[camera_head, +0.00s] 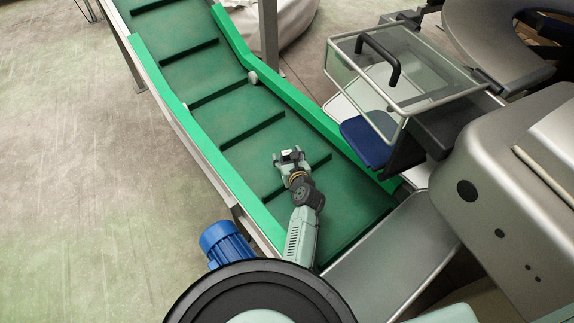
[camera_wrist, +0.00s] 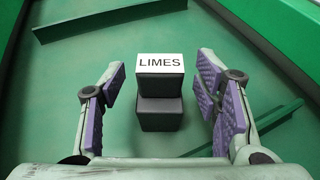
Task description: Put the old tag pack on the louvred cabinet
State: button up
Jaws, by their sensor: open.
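A dark two-part block with a white top reading LIMES (camera_wrist: 160,66), which looks to be the old tag pack, is on the green conveyor belt (camera_head: 190,68). Its white face also shows small in the head view (camera_head: 292,155). My gripper (camera_wrist: 160,95) is open, with its purple-padded fingers to the left and right of the block and a gap on each side. In the head view my gripper (camera_head: 290,157) is over the lower part of the belt. I cannot make out a louvred cabinet in either view.
The belt has raised dark cleats (camera_head: 253,131) and green side walls (camera_head: 160,95). A small pale lump (camera_head: 253,77) is at the right wall. A clear guard with a black handle (camera_head: 380,58) and a grey machine housing (camera_head: 500,190) stand right. A blue motor (camera_head: 226,244) is at lower left.

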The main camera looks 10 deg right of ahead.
jog(key=shift+w, duration=0.2)
jog(key=shift+c, duration=0.4)
grip_shut()
jog(key=shift+r, duration=0.15)
